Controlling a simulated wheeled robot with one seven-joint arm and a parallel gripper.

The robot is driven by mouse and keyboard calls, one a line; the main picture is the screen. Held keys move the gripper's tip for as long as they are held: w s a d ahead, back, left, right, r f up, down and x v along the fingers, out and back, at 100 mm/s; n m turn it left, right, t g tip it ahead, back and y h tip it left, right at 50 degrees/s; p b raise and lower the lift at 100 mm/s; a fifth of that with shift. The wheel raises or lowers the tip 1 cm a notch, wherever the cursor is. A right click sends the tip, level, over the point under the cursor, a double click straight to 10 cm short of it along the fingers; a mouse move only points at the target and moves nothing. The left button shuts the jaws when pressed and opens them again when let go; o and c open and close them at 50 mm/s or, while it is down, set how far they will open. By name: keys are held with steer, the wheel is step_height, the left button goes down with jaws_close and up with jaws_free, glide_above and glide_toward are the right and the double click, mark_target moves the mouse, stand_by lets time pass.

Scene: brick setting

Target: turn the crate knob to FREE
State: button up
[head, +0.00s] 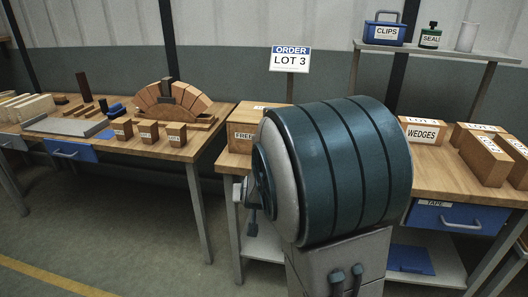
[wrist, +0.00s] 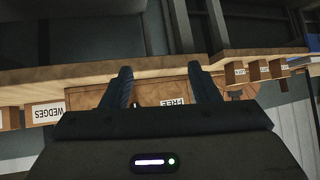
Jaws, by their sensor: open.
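The wooden crate (head: 241,142) stands on the right-hand bench, mostly hidden behind my arm in the head view. A label starting with "FREE" shows on its front. In the wrist view, which is upside down, the crate (wrist: 85,98) lies beyond my gripper (wrist: 160,70). Its FREE label (wrist: 173,102) shows between the two dark fingers. The fingers are spread apart with nothing between them. A small dark piece shows beside the label, but I cannot tell whether it is the knob. The knob's setting is not visible.
A WEDGES box (head: 422,130) and more labelled boxes (head: 487,158) stand right of the crate. The left bench (head: 178,152) holds a brick arch (head: 172,100) and small labelled blocks. A LOT 3 sign (head: 291,60) stands behind. A gap separates the benches.

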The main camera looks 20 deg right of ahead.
steer(key=w+d+t+h+b, duration=0.1)
steer(key=w+d+h, duration=0.1)
steer(key=w+d, duration=0.3)
steer(key=w+d+r+t+h+b, duration=0.1)
steer(key=w+d+t+h, duration=0.1)
steer(key=w, duration=0.6)
steer(key=w+d+r+t+h+b, duration=0.1)
steer(key=w+d+t+h, duration=0.1)
steer(key=w+d, duration=0.4)
steer(key=shift+w+d+h+b, duration=0.3)
steer(key=shift+d+h+b, duration=0.1)
steer(key=shift+d+h, duration=0.45)
steer(key=c, duration=1)
